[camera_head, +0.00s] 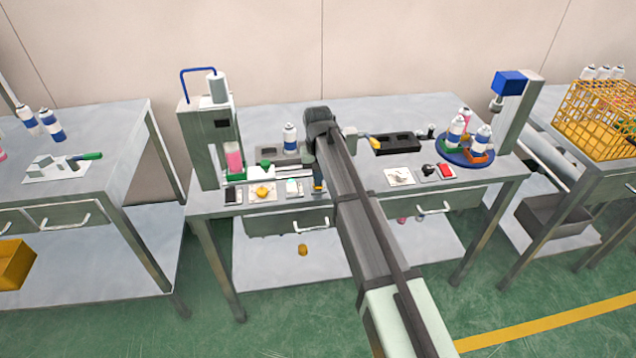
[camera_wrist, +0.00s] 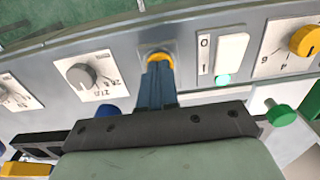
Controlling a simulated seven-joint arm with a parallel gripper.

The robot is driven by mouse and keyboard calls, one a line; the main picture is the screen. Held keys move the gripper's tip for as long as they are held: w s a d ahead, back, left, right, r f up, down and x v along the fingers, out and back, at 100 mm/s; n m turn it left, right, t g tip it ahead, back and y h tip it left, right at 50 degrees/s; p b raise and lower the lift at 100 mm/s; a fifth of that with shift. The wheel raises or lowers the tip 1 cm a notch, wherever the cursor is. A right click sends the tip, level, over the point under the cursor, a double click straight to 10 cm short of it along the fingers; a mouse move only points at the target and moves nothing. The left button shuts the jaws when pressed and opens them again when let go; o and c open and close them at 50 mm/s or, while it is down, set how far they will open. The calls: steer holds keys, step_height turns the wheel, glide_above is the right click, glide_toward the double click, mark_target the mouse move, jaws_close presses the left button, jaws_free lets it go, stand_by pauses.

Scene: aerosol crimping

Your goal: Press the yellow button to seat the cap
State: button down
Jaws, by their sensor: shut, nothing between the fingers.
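The yellow button (camera_wrist: 160,57) sits on a small square plate on the bench's front panel, and its top shows just beyond my fingertips. My gripper (camera_wrist: 158,72) is shut and empty, its blue fingers overlapping the button's near edge. I cannot tell whether they touch it or whether the button is pushed in. In the head view my gripper (camera_head: 318,184) points down at the bench's front edge, and the arm hides part of that area. A can with a pink label (camera_head: 233,158) stands in the grey press (camera_head: 203,150) at the left; its cap is not clear.
A white rocker switch (camera_wrist: 231,54) with a lit green lamp and a grey dial (camera_wrist: 85,73) flank the button. A yellow knob (camera_wrist: 306,40) is farther right. A white-and-blue can (camera_head: 290,138) stands behind my gripper. A blue turntable (camera_head: 465,153) holds several cans.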

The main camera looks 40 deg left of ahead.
steer(key=shift+r, duration=0.15)
step_height(320, 180, up, 10)
steer(key=shift+r, duration=0.25)
stand_by(1.4)
stand_by(0.3)
